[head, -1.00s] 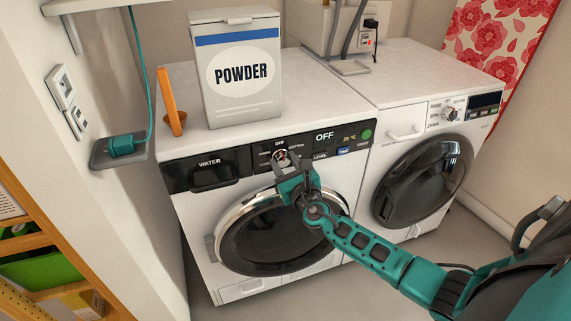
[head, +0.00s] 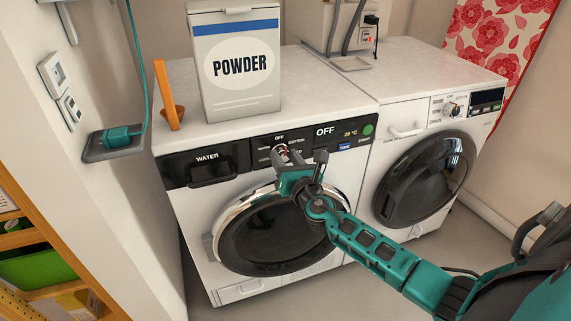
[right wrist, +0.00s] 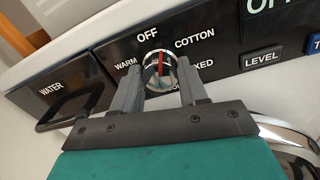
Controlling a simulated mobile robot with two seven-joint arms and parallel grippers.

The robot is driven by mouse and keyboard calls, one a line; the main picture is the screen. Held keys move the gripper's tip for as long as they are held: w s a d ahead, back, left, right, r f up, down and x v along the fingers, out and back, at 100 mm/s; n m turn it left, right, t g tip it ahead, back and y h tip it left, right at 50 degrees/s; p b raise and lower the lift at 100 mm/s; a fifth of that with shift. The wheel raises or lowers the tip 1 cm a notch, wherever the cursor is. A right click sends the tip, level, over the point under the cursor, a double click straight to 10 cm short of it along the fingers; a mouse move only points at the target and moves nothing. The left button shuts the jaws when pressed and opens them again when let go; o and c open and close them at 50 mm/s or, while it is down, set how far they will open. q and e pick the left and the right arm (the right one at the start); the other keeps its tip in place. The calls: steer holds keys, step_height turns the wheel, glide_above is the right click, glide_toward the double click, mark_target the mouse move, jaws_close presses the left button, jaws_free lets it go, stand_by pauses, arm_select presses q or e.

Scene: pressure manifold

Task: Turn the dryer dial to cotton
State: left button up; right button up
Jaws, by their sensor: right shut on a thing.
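The dial (right wrist: 155,58) is a round knob with a red pointer line on the left machine's black panel (head: 222,166). OFF, COTTON and WARM are printed around it; another label is partly covered. In the right wrist view the red line points roughly up, between OFF and COTTON. My right gripper (head: 284,157) is at the dial; in the right wrist view its two fingers (right wrist: 166,76) are on either side of the knob, shut on it. The left machine's display (head: 325,131) reads OFF. My left gripper is not in view.
The left machine has a WATER drawer (head: 212,172) and a round door (head: 270,240). A POWDER box (head: 240,95) and an orange scoop (head: 172,105) stand on top. A second machine (head: 400,140) with its own dial (head: 450,109) stands on the right.

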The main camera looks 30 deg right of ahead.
steer(key=m+b, duration=0.2)
steer(key=m, duration=0.2)
steer(key=shift+f+m, duration=0.15)
steer(key=shift+m, duration=0.15)
steer(key=shift+m+b, duration=0.6)
steer(key=shift+m, duration=0.8)
steer(key=shift+d, duration=0.1)
steer(key=o, duration=1.1)
steer(key=shift+c, duration=0.2)
steer(key=shift+s, duration=0.1)
steer(key=v, duration=1.2)
steer(key=shift+s, duration=0.4)
